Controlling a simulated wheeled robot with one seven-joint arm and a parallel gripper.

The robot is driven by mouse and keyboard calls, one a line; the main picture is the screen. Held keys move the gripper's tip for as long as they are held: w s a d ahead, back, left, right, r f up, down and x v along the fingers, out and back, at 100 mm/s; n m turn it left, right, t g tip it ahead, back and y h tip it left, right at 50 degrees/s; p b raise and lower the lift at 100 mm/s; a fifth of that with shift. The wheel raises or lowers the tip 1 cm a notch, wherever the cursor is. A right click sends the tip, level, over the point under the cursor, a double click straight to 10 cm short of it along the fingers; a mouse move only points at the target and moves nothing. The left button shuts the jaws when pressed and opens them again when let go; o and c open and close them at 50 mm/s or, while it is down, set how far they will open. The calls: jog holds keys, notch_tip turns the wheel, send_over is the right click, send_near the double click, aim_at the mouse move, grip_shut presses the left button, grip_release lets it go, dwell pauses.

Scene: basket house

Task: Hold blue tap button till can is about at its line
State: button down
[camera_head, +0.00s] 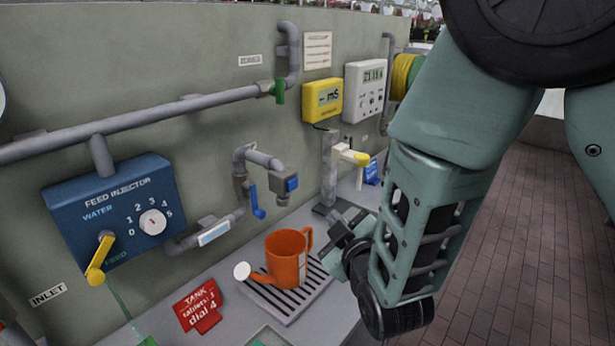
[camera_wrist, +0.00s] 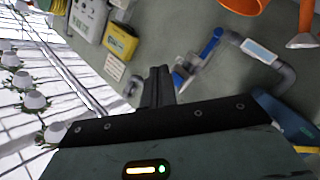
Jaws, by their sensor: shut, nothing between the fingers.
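The orange watering can (camera_head: 287,260) stands upright on the slotted drain grate (camera_head: 318,292), its spout pointing left. The wall tap with its blue button (camera_head: 292,184) is above the can. A blue lever (camera_head: 257,202) hangs from the pipe left of the tap. My gripper (camera_head: 341,224) is right of the can, below and right of the button, and looks apart from it. In the wrist view my gripper (camera_wrist: 159,82) is shut and empty, with the tap's blue lever (camera_wrist: 211,43) beyond it. Part of the can (camera_wrist: 244,8) shows at the top. The can's line and water level cannot be made out.
A blue feed injector (camera_head: 115,213) with a dial and yellow lever is on the wall at left. A red sign (camera_head: 198,306) lies on the counter. A grey post with a yellow-tipped tap (camera_head: 354,157) stands behind my gripper. Yellow and white meters hang above.

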aim_at(293, 185)
jog(key=r+t, duration=0.1)
jog(key=d+r+n+t, duration=0.1)
jog(key=shift+d+r, duration=0.15)
jog(key=shift+r, duration=0.15)
jog(key=shift+p, duration=0.3)
jog(key=w+a+p, duration=0.1)
jog(key=w+a, duration=0.4)
jog(key=a, duration=0.2)
jog(key=shift+w, duration=0.3)
dwell(1.9)
jog(key=shift+w+a, duration=0.25)
jog(key=shift+w+a+b, duration=0.25)
jog(key=shift+a+b, duration=0.05)
jog(key=shift+a, duration=0.05)
dwell(3.7)
